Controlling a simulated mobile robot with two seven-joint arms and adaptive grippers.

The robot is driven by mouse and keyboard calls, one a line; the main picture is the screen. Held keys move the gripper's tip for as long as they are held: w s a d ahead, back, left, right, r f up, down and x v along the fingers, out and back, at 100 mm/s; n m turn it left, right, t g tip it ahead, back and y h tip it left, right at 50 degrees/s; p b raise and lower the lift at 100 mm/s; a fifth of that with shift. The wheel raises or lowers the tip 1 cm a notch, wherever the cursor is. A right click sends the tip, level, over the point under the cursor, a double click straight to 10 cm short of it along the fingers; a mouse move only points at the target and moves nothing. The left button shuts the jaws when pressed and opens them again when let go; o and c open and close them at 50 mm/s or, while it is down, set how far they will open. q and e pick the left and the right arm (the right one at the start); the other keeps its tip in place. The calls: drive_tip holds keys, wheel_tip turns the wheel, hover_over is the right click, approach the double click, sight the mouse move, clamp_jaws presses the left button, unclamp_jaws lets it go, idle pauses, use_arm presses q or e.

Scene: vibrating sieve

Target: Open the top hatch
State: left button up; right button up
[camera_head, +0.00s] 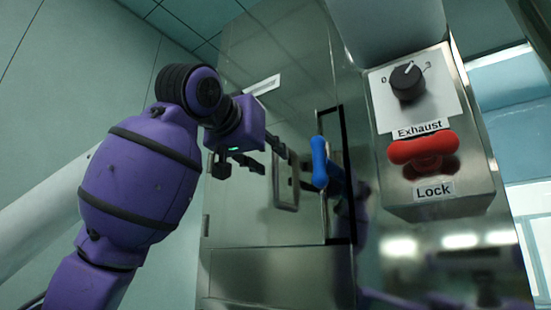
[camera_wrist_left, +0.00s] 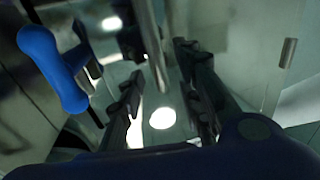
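The top hatch (camera_head: 235,215) appears to be the shiny metal door in the cabinet front, in the middle of the head view. A blue handle (camera_head: 319,162) is at its right edge, by a dark vertical slot. The blue handle also shows at the left of the left wrist view (camera_wrist_left: 52,68). My left gripper (camera_head: 248,162) is in front of the door, left of the blue handle and apart from it. Its fingers (camera_wrist_left: 160,105) are spread with a gap between them. A blurred metal bar shows beyond that gap. My right gripper is in neither view.
A metal control box (camera_head: 440,195) stands out at the right, with a black Exhaust knob (camera_head: 407,82) and a red Lock handle (camera_head: 423,150). A pale rectangular plate (camera_head: 263,86) is on the cabinet above my gripper. The shiny metal carries reflections.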

sight(274, 157)
use_arm(q)
drive_tip(key=x, duration=0.3)
drive_tip(key=shift+w+d, duration=0.1)
drive_tip(key=shift+w, duration=0.15)
clamp_jaws()
